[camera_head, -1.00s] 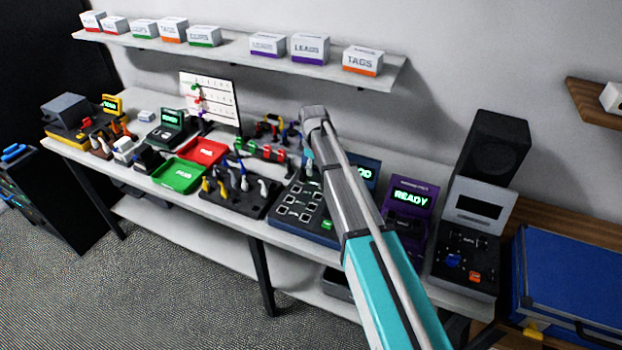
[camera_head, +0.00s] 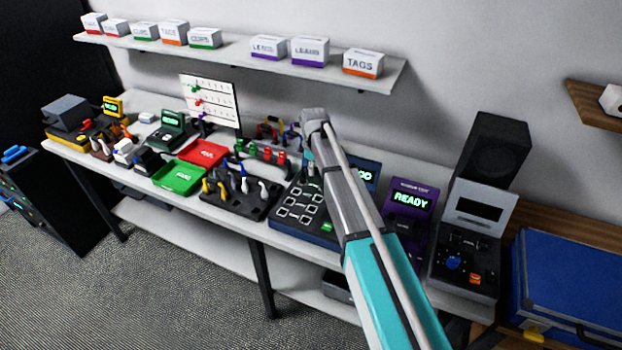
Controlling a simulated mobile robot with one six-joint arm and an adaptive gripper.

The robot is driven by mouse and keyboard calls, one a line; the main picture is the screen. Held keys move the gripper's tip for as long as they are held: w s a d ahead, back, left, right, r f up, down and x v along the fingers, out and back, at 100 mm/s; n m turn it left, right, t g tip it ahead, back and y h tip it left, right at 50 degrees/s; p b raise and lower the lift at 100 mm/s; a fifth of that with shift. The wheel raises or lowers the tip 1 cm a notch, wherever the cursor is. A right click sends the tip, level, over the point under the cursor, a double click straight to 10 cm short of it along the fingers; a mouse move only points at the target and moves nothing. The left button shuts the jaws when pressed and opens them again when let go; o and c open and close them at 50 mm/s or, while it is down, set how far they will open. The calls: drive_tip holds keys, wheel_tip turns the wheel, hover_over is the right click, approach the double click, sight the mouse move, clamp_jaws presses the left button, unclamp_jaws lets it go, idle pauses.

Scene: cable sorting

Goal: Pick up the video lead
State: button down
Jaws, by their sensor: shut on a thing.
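My arm reaches up from the lower right, and its wrist hides most of my gripper (camera_head: 309,168). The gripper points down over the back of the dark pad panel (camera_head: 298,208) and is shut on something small. What it holds is too small and too hidden to make out by looks; I take it to be the video lead. Other leads with yellow, blue, white and grey plugs stand in a black rack (camera_head: 232,208) to the left of the gripper. I cannot tell a video lead among them.
A green tray (camera_head: 180,177) and a red tray (camera_head: 203,153) lie left of the rack. A purple device reading READY (camera_head: 410,203) and a black speaker (camera_head: 494,148) stand to the right. A shelf (camera_head: 235,52) with labelled boxes hangs above the bench.

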drive_tip(key=shift+r, duration=0.2)
wheel_tip(320, 180, up, 3)
drive_tip(key=p, duration=0.3)
drive_tip(key=s+d+r+p, duration=0.6)
drive_tip(key=s+r+p, duration=0.3)
drive_tip(key=s, duration=0.3)
drive_tip(key=shift+s+d+r+p, duration=0.25)
drive_tip(key=shift+r+p, duration=0.1)
drive_tip(key=shift+p, duration=0.15)
idle(0.5)
drive_tip(key=shift+r+p, duration=1.5)
drive_tip(key=shift+f, duration=0.2)
